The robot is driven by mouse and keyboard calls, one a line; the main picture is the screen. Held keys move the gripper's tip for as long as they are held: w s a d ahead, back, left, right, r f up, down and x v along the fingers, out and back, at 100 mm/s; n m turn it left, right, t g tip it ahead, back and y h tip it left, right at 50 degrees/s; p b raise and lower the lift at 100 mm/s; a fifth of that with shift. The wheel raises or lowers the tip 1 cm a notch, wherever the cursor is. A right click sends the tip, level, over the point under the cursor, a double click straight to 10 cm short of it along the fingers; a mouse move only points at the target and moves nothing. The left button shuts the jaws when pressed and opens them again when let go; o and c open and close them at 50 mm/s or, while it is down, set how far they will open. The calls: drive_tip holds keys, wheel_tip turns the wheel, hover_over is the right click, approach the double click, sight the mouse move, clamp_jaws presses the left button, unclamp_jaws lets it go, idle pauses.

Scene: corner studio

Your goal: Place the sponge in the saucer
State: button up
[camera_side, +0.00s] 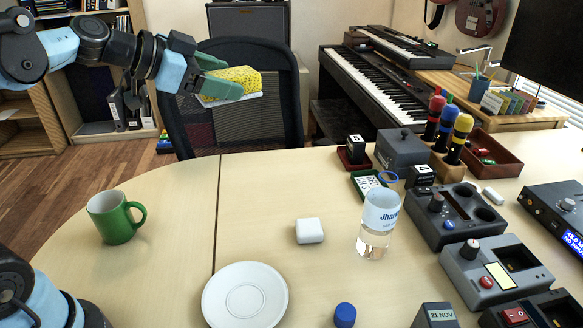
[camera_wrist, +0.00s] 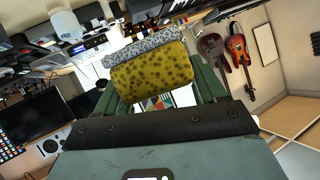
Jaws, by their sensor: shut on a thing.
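The sponge (camera_side: 238,79) is yellow with dark specks and has a pale grey layer. My gripper (camera_side: 222,82) is shut on it and holds it high above the far edge of the table, in front of the black chair. In the wrist view the sponge (camera_wrist: 150,75) sits between the green fingers of my gripper (camera_wrist: 160,85). The saucer (camera_side: 212,296) is white and round and lies empty on the table at the front, well below and apart from the sponge.
A green mug (camera_side: 116,216) stands at the left. A white block (camera_side: 309,231), a clear glass (camera_side: 377,225) and a blue cap (camera_side: 345,315) stand right of the saucer. Grey devices (camera_side: 455,217) crowd the right side. The table between mug and saucer is clear.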

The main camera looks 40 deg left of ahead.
drive_tip(key=w+d+f+m+g+h, duration=0.2)
drive_tip(key=w+d+m+g+h, duration=0.25)
drive_tip(key=w+d, duration=0.35)
drive_tip(key=w+d+f+m+g+h, duration=0.25)
drive_tip(key=w+d+m, duration=0.25)
drive_tip(key=w+d, duration=0.35)
drive_tip(key=w+d+f+m+g+h, duration=0.1)
drive_tip(key=d+f+m+g, duration=0.3)
drive_tip(key=d+f, duration=0.25)
drive_tip(key=f, duration=1.8)
drive_tip(key=shift+w+a, duration=0.1)
drive_tip(key=shift+w, duration=0.1)
drive_tip(key=shift+f, duration=0.1)
drive_tip(key=o, duration=0.6)
drive_tip(key=shift+o, duration=0.7)
